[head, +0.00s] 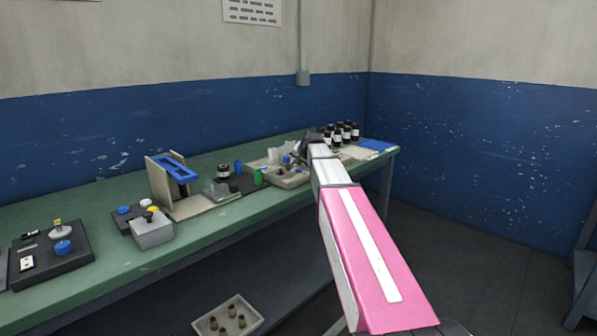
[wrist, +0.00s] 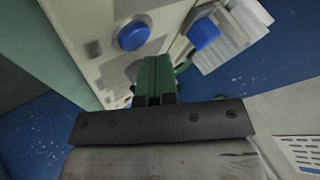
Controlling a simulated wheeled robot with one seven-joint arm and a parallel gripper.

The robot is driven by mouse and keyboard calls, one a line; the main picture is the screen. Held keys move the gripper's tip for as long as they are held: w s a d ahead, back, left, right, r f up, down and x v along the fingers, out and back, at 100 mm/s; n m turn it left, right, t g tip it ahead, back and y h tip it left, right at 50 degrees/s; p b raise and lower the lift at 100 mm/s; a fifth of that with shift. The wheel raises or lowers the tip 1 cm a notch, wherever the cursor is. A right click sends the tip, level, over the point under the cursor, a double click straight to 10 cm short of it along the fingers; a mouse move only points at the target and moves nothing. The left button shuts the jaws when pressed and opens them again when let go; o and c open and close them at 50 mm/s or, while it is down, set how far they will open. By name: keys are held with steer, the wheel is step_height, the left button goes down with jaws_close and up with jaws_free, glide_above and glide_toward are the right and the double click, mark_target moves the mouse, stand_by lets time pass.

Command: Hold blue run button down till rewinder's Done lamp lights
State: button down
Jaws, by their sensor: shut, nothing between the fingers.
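A grey disc lies partly behind the fingers. In the head view my gripper is small and dark by a pale machine (head: 290,180) with a blue part (head: 286,159).
A second blue part (wrist: 204,34) stands right of the button in the wrist view. In the head view dark bottles (head: 345,133) stand beyond the arm, near a blue sheet (head: 376,144). A blue-framed device (head: 172,163) and several control boxes fill the green bench leftward.

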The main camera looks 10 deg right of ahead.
steer(key=shift+f, duration=0.1)
steer(key=shift+f, duration=0.25)
